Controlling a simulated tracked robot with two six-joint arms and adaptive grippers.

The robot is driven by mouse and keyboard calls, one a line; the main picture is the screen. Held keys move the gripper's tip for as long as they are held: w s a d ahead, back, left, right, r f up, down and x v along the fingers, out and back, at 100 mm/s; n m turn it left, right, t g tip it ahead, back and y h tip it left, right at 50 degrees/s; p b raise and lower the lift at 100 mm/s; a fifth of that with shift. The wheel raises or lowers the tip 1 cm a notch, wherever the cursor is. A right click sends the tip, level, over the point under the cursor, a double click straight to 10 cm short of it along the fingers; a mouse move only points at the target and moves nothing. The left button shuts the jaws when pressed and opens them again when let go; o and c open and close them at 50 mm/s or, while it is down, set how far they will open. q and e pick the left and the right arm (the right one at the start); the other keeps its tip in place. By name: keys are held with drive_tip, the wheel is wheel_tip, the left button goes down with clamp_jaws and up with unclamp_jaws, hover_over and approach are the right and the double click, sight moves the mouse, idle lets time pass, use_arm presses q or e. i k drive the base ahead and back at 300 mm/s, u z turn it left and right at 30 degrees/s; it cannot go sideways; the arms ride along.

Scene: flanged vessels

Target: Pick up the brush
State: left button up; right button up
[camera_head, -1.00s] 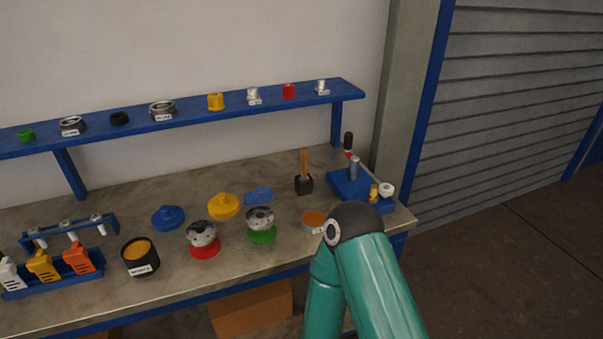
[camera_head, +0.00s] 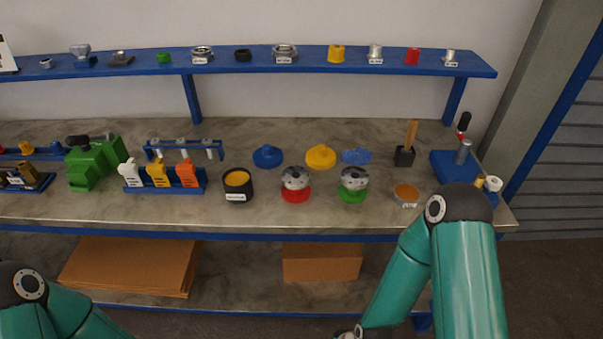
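The brush is most likely the upright item with a wooden handle (camera_head: 411,134) standing in a small black holder (camera_head: 404,157) at the right part of the workbench; its lower end is hidden in the holder. My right arm comes in at the lower right, in front of the bench, and its forearm points down and left. Only a small part of its end shows at the bottom edge, and its fingers are not visible. My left arm shows at the lower left corner; its gripper is out of view. Neither arm touches the brush.
A blue fixture (camera_head: 452,167) stands right of the holder, and a round orange-topped tin (camera_head: 406,194) in front of it. Flanged vessels on red (camera_head: 296,194) and green (camera_head: 353,195) bases stand to the left. A blue shelf (camera_head: 240,66) with small parts runs behind.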

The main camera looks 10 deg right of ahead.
sight(413, 126)
drive_tip(key=u, duration=1.5)
drive_tip(key=i, duration=0.1)
drive_tip(key=z, duration=3.55)
drive_tip(key=i, duration=0.65)
drive_tip(key=u, duration=1.9)
